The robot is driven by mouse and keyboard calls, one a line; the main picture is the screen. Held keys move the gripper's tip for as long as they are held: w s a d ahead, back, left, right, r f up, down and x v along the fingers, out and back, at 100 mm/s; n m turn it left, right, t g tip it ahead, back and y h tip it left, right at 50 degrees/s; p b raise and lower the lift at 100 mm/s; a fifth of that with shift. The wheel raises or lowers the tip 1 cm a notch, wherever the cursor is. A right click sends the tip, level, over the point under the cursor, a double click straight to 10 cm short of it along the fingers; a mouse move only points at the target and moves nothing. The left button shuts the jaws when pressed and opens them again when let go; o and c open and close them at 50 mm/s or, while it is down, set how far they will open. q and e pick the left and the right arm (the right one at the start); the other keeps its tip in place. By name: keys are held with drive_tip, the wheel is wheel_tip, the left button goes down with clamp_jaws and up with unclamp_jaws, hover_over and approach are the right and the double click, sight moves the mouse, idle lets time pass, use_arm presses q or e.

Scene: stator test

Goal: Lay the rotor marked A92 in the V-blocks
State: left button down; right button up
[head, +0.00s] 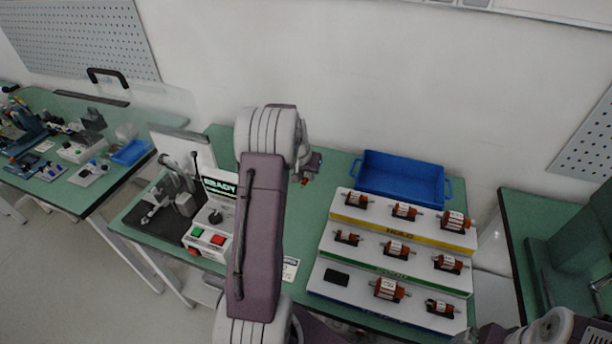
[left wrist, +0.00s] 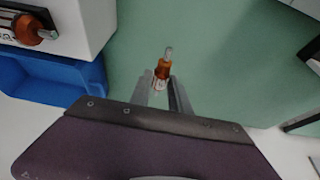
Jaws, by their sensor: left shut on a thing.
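My left gripper (head: 309,172) is shut on a rotor (left wrist: 161,74) with a copper-orange body, a pale label and a grey shaft. In the left wrist view the rotor sits between the fingertips (left wrist: 160,92); its label is too small to read. In the head view my left arm hides most of it. The test station (head: 212,222) is left of my arm, with grey block-like fixtures (head: 180,195) on a dark base. I cannot clearly make out the V-blocks among them. My right gripper is out of view; part of my right arm shows at bottom right.
A white stepped rack (head: 345,292) holds several rotors; its front-left cradle (head: 336,277) is empty. A blue bin (head: 402,180) stands behind it. The station's screen (head: 219,187) reads READY. Green table surface (head: 318,200) is clear between my arm and the rack.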

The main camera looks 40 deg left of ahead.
sight(306, 176)
use_arm(q)
wheel_tip(306, 176, up, 4)
drive_tip(key=shift+f+p, duration=0.25)
drive_tip(key=shift+p, duration=0.8)
drive_tip(key=shift+f, duration=0.1)
